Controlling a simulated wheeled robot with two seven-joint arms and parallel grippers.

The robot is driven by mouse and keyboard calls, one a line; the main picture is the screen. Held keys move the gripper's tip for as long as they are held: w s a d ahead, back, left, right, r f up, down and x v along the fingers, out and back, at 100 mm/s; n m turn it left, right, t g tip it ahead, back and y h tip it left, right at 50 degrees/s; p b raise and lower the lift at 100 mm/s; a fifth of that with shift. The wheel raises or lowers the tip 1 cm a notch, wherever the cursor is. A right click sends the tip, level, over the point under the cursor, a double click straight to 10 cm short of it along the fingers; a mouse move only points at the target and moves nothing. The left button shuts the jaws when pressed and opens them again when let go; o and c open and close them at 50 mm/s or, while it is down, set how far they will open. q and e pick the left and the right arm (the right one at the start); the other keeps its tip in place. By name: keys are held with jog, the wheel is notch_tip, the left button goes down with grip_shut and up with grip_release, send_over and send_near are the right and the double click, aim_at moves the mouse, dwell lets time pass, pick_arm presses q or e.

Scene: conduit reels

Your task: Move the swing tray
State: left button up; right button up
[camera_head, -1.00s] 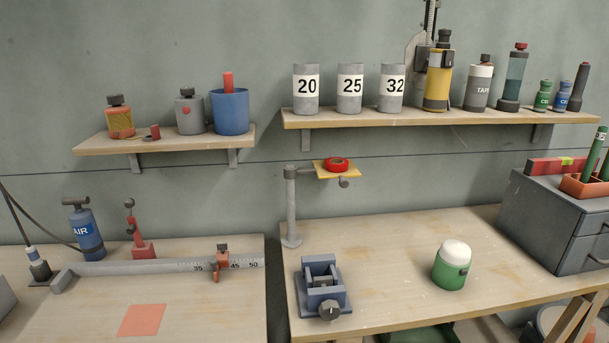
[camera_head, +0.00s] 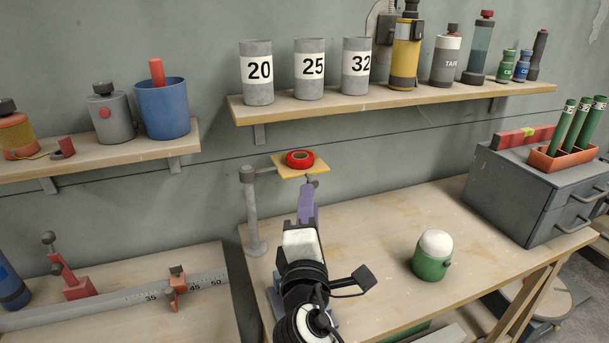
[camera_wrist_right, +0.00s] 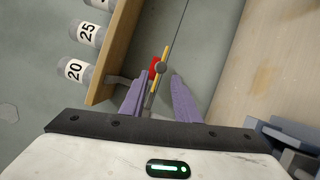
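The swing tray (camera_head: 285,169) is a small yellow plate on an arm from a grey post (camera_head: 252,215), with a red ring-shaped roll (camera_head: 300,158) on it. A dark knob (camera_head: 312,181) sits under its front edge. My right gripper (camera_head: 307,190) is just below the tray, pointing at it. In the right wrist view my gripper's purple fingers (camera_wrist_right: 158,82) are apart with nothing clearly held. The yellow tray (camera_wrist_right: 166,53) shows edge-on there, and the grey knob (camera_wrist_right: 160,67) lies near and between the fingertips; I cannot tell whether they touch. My left gripper is out of view.
A wall shelf (camera_head: 390,98) with numbered grey cups (camera_head: 310,88) hangs above the tray. A green jar with a white top (camera_head: 433,255) stands on the bench at right, near a grey drawer box (camera_head: 510,200). My right arm hides most of the blue vise. The bench's middle is clear.

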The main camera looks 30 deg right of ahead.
aim_at(311, 179)
jog(key=p+x, duration=0.1)
jog(key=x, duration=0.7)
jog(key=shift+w+d, duration=0.1)
jog(key=shift+d, duration=0.05)
grip_shut()
